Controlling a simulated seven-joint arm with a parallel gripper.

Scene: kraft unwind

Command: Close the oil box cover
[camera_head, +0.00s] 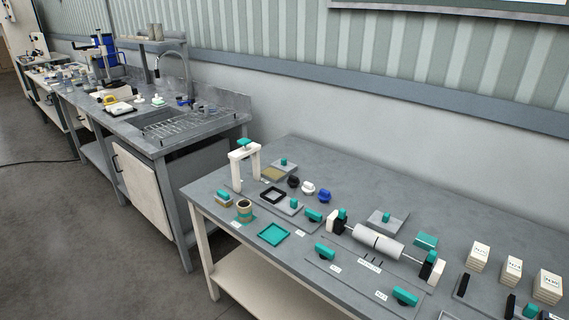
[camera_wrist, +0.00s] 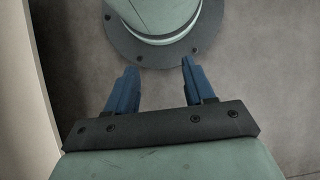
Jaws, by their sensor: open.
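No label I can read names the oil box, so I cannot tell for sure which thing it is. One candidate is a low tan-topped box (camera_head: 272,174) at the table's back left, with a grey plate with a teal knob (camera_head: 286,163) beside or over it. Another is a black square frame (camera_head: 273,195), with a grey plate with a teal knob (camera_head: 291,206) in front of it. My gripper (camera_wrist: 159,66) shows only in the wrist view, with its two blue fingers apart and nothing between them. None of the table's things show in that view.
The grey table (camera_head: 330,165) also holds a white arch (camera_head: 237,168), a brown-banded roll (camera_head: 244,210), a teal square frame (camera_head: 273,234), a white roller (camera_head: 377,242) between stands, and white block stacks (camera_head: 478,256). A sink bench (camera_head: 150,118) stands at left. The table's back strip is mostly clear.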

